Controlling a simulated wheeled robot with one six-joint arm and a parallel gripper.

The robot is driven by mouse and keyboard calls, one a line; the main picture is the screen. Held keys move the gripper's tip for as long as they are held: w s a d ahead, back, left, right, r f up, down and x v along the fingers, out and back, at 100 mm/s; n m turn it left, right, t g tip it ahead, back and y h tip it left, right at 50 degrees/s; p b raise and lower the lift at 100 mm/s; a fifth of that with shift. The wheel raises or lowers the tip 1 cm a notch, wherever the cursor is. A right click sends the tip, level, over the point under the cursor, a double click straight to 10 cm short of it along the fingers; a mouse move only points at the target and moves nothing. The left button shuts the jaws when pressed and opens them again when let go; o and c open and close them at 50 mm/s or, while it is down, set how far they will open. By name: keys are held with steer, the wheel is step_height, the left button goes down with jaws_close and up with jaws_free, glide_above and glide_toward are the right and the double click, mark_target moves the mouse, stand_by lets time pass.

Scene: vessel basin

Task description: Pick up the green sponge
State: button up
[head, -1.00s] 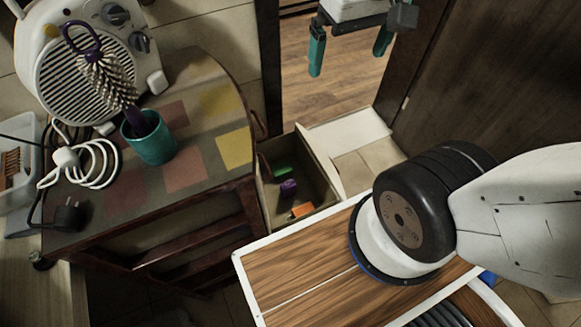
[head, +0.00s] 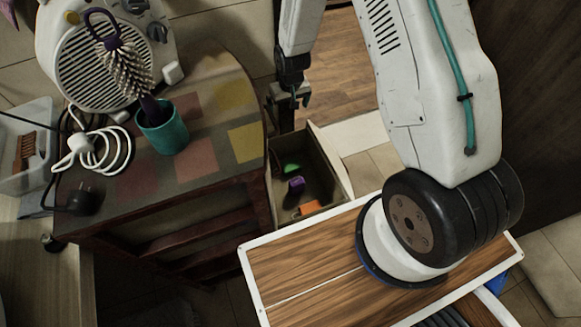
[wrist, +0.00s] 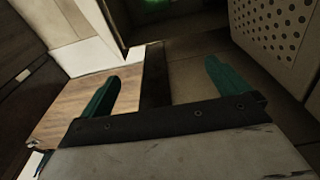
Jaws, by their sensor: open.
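The green sponge (head: 291,168) lies inside an open drawer (head: 333,166), at its far end. Part of a bright green patch (wrist: 152,4), likely the sponge, shows at the top edge of the wrist view. My gripper (head: 303,98) hangs beyond the drawer's far end in the head view, mostly hidden by my own wrist. In the wrist view my gripper (wrist: 162,84) has its two teal fingers wide apart with nothing between them. It is apart from the sponge.
The drawer also holds a purple item (head: 295,186) and an orange item (head: 311,207). A rounded cabinet (head: 205,155) left of the drawer carries a teal cup (head: 163,135) with a brush. A perforated panel (wrist: 283,25) is at upper right in the wrist view.

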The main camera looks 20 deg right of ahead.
step_height(320, 180, down, 11)
steer(key=s, duration=0.2)
glide_toward(291, 165)
steer(key=shift+s+f, duration=0.2)
steer(key=shift+f, duration=0.45)
steer(key=f, duration=0.2)
steer(key=w+f, duration=0.1)
steer(key=f, duration=0.4)
steer(key=shift+w+a+f, duration=0.1)
steer(key=shift+w, duration=0.2)
steer(key=c, duration=1.1)
step_height(291, 165, up, 10)
steer(key=shift+r, duration=0.1)
